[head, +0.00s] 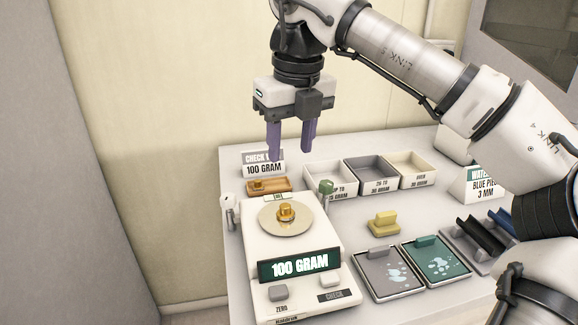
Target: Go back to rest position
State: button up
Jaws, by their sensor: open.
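My gripper (290,153) is open and empty, with its two purple fingers pointing down. It hangs in the air above the back of the scale (250,240). A small brass weight (286,211) stands upright on the scale's round pan (266,219). The scale's display (299,265) reads "100 GRAM". The gripper's fingers are apart from the weight and touch nothing.
A wooden holder (280,187) and a "CHECK 100 GRAM" sign (263,169) stand behind the scale. Three labelled bins (330,193) line the back. A yellow block (383,224), wet-looking trays (387,289) and a dark rack (458,245) lie right.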

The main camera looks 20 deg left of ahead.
jog(key=shift+r, duration=0.65)
jog(key=shift+r, duration=0.1)
